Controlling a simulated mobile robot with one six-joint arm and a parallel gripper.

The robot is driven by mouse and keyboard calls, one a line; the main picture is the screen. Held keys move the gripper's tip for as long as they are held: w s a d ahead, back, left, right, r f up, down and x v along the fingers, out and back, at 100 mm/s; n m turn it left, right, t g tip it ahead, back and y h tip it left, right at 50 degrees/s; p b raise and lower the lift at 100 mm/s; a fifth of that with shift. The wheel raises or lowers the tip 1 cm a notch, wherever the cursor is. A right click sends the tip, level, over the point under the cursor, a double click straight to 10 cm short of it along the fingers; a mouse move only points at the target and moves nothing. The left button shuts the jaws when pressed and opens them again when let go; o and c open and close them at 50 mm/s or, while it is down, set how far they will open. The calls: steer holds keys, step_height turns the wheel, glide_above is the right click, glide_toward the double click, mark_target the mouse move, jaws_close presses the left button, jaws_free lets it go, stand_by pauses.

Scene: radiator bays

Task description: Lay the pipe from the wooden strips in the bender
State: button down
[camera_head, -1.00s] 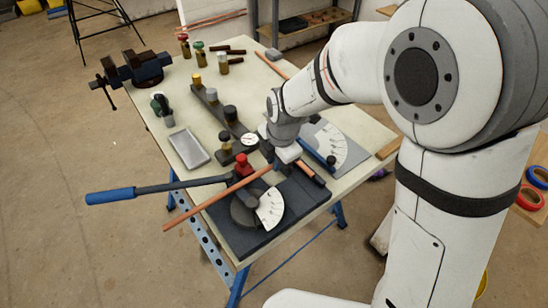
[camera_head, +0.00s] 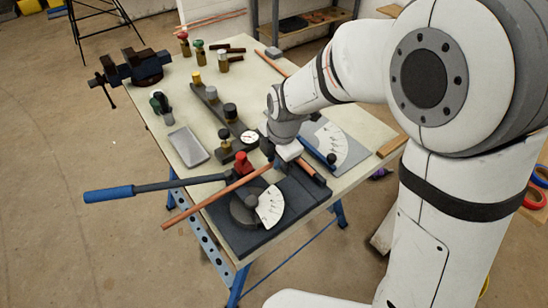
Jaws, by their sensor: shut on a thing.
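A copper pipe (camera_head: 213,197) runs slantwise over the bender (camera_head: 243,212), from beyond the table's near left edge up to my gripper (camera_head: 278,163). The bender has a dark base, a round former with a white scale and a long lever (camera_head: 137,190) with a blue handle. The pipe passes beside the bender's red-topped part; I cannot tell whether it rests in the groove. My gripper is shut on the pipe near its upper right end; the wrist hides most of the fingers. A wooden strip (camera_head: 393,145) shows at the table's right edge.
A grey tray (camera_head: 188,147), a fitting block with a round gauge (camera_head: 249,138) and several valves stand left of my arm. A vise (camera_head: 140,68) is at the far left. A second scale plate (camera_head: 335,147) with a blue handle lies right of my gripper.

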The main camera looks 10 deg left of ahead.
steer(key=shift+f+b, duration=1.4)
steer(key=shift+b, duration=0.1)
stand_by(0.8)
steer(key=c, duration=1.4)
jaws_free()
steer(key=shift+o, duration=0.2)
step_height(320, 180, up, 8)
steer(key=d, duration=0.1)
steer(key=s+d+m, duration=0.4)
steer(key=d+m, duration=0.4)
steer(key=m, duration=0.1)
steer(key=s+d+r+m+h, duration=0.1)
steer(key=s+d+m, duration=0.4)
steer(key=d+m, duration=0.4)
steer(key=s+d+r+m+t, duration=0.1)
steer(key=s+d+m, duration=0.3)
steer(key=d+m, duration=0.4)
steer(key=shift+s+d+m+h, duration=0.25)
steer(key=shift+s+m+h, duration=0.05)
steer(key=shift+m, duration=0.7)
